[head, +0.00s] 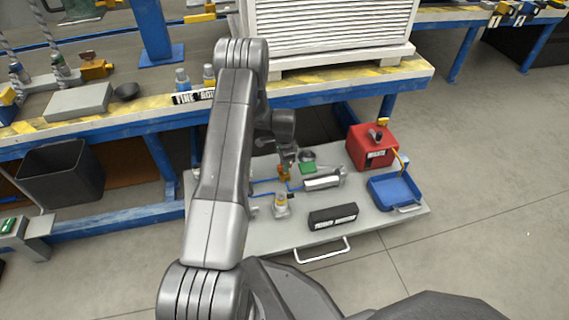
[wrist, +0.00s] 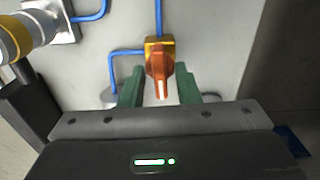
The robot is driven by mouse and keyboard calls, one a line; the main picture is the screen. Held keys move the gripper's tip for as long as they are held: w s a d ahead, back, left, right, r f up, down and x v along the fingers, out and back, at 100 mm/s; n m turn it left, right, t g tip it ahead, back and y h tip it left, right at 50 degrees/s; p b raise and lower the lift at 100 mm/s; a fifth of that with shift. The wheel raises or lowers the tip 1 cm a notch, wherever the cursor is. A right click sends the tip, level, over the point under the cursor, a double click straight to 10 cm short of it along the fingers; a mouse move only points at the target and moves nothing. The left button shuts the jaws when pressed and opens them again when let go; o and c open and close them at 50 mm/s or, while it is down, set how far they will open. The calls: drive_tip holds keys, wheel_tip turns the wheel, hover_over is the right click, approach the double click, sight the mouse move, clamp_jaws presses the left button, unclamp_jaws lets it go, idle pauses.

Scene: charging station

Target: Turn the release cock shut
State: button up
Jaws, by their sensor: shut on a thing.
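The release cock is an orange lever with a white stripe on a yellow-orange body (wrist: 159,58), mounted on a grey panel (wrist: 215,50). In the wrist view its lever (wrist: 158,82) points down the picture, towards my gripper's palm. The cock also shows small in the head view (head: 284,174), partly hidden by my wrist. My gripper (wrist: 160,72) has green fingers, one on each side of the lever, and is shut on it. Blue tubes run from the body, one straight up and one to the left, then down.
A yellow and silver fitting (wrist: 25,35) stands left of the cock. On the panel are a silver cylinder (head: 322,181), a black box (head: 333,216), a red can (head: 371,147) and a blue tray (head: 392,192). The blue workbench (head: 130,137) stands behind.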

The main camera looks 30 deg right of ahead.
drive_tip(key=shift+m, duration=0.4)
drive_tip(key=o, duration=0.6)
wheel_tip(320, 180, up, 14)
drive_tip(key=p, duration=0.4)
drive_tip(key=shift+f, duration=0.1)
wheel_tip(320, 180, down, 14)
drive_tip(key=b, duration=0.4)
drive_tip(key=shift+r, duration=0.2)
idle(0.3)
